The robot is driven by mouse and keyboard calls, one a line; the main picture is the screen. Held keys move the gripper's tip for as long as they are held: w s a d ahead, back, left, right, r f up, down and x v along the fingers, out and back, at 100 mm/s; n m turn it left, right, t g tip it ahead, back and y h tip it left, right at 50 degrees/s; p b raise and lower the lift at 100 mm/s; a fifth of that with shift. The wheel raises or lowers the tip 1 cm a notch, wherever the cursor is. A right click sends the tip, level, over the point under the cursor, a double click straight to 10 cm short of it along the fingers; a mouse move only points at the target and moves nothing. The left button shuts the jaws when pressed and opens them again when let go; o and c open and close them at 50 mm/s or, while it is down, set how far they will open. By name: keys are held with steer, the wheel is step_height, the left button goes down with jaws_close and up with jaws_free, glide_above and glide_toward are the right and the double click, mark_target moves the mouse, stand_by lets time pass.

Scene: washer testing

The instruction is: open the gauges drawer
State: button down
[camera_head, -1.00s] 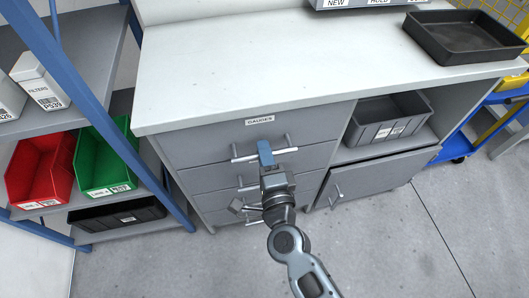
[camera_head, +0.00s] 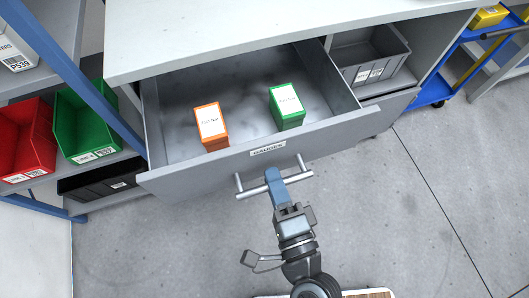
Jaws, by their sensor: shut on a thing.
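The gauges drawer (camera_head: 180,182) is pulled well out from under the workbench, with a "GAUGES" label on its front. Its bar handle (camera_head: 250,191) runs across the front below the label. My gripper (camera_head: 274,178) is shut on the handle near its middle. Inside the drawer stand an orange box (camera_head: 211,127) at the centre left and a green box (camera_head: 287,106) at the right, both with white labelled tops. The rest of the drawer floor is bare.
The workbench top (camera_head: 270,25) overhangs the back of the drawer. A grey bin (camera_head: 369,58) sits in the open shelf at the right. A blue-framed rack at the left holds a red bin (camera_head: 24,140) and a green bin (camera_head: 92,122). The floor (camera_head: 440,215) at the right is clear.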

steer(key=shift+b+v, duration=0.4)
steer(key=shift+v, duration=1.95)
steer(key=c, duration=1.2)
jaws_free()
steer(key=shift+o, duration=0.2)
steer(key=v, duration=0.7)
steer(key=shift+s+b, duration=0.4)
steer(key=shift+b, duration=0.05)
steer(key=shift+d, duration=0.2)
